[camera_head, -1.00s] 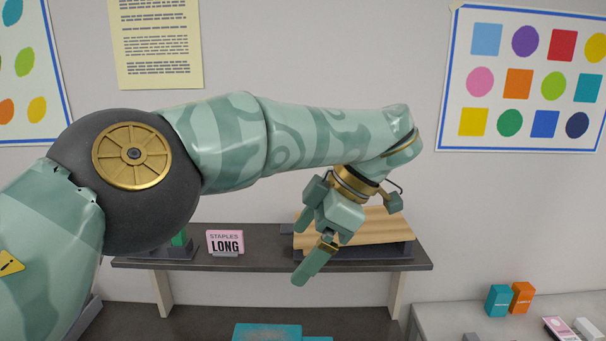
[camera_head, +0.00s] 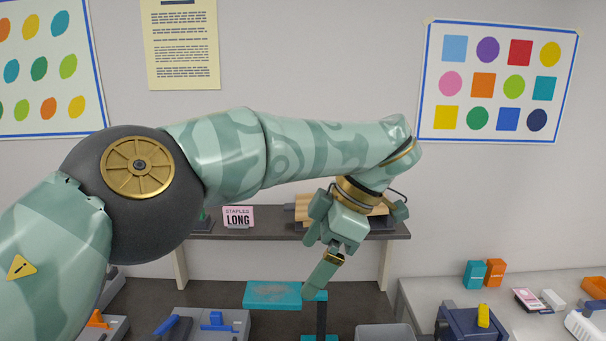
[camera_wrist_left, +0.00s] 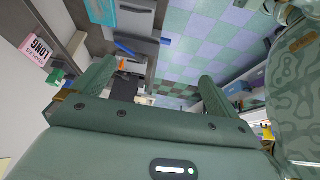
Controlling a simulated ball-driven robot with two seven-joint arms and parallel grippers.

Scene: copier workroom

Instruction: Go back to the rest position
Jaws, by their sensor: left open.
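My left gripper (camera_head: 316,277) hangs below my left wrist in the head view, pointing down and slightly left. It is in front of the wall shelf, with nothing seen in it. In the left wrist view its two fingers stand wide apart with an empty gap (camera_wrist_left: 152,84) between them. My left arm stretches across the head view from the left, with its elbow high. My right gripper is in neither view.
Below stand a teal-topped stand (camera_head: 272,294) and grey trays. At right, a table (camera_head: 430,289) holds teal and orange boxes (camera_head: 475,273).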

